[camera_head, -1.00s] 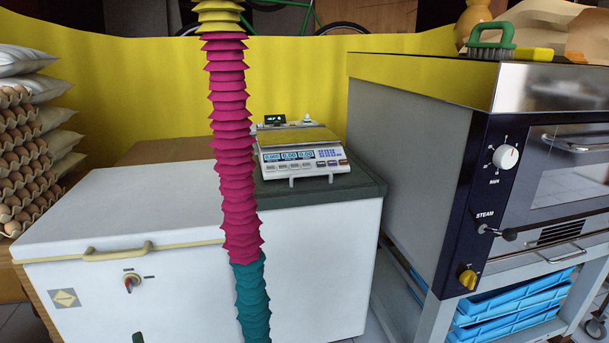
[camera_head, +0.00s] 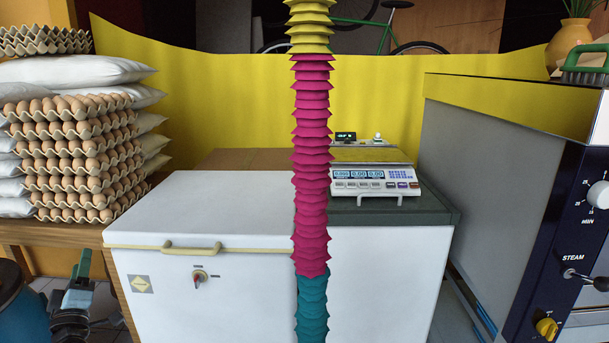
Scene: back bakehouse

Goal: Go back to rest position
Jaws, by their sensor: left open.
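My right gripper is not in this view.
A pleated yellow, pink and teal column (camera_head: 311,170) stands in front of the white chest freezer (camera_head: 210,225). A scale (camera_head: 375,184) sits on the freezer's dark right part. Egg trays (camera_head: 75,165) and white sacks (camera_head: 70,70) are stacked on a wooden table (camera_head: 45,232) at left. An oven (camera_head: 500,170) stands at right.

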